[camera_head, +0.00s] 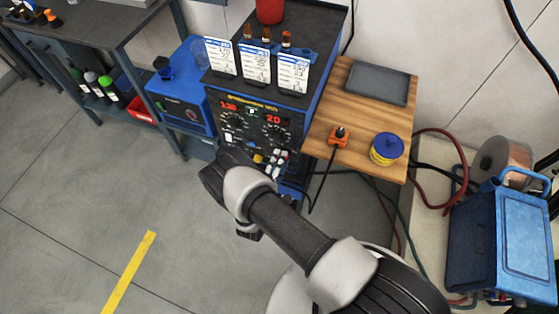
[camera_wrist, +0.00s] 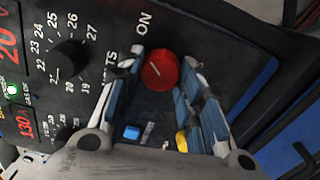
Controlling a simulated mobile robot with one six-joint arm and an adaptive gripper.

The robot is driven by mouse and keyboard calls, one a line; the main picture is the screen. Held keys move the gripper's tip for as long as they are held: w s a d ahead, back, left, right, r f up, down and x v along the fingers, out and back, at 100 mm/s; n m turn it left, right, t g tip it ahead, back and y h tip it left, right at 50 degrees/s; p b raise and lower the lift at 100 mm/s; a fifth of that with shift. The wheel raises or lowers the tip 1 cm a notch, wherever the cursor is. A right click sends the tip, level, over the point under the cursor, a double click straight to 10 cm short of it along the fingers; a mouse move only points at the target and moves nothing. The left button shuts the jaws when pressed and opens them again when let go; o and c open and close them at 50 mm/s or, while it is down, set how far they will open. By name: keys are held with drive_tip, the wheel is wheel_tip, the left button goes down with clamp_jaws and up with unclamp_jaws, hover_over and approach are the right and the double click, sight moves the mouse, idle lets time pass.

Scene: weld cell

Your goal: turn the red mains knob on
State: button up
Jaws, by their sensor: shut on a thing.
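The red mains knob (camera_wrist: 160,70) is on the dark front panel (camera_wrist: 100,22) of the welding machine, and the wrist view shows it between my two fingertips. My gripper (camera_wrist: 163,72) is shut on the knob, one finger on each side. A short pale line shows on the knob's face, slanting toward its upper left. The label ON is printed above and slightly left of the knob. In the head view my gripper (camera_head: 273,160) is at the lower right of the machine's panel (camera_head: 240,118), and the knob is hidden there.
A black dial (camera_wrist: 68,60) with numbers, a lit green lamp (camera_wrist: 12,90) and red digits are on the panel. A blue button (camera_wrist: 131,132) lies between my fingers. A wooden side table (camera_head: 345,115) stands right of the machine. The floor at left is clear.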

drive_tip(key=shift+m, duration=0.6)
drive_tip(key=o, duration=1.1)
drive_tip(key=shift+s, duration=0.1)
drive_tip(key=v, duration=1.1)
drive_tip(key=shift+s+a, duration=0.15)
drive_tip(key=shift+s, duration=0.25)
drive_tip(key=shift+r, duration=0.1)
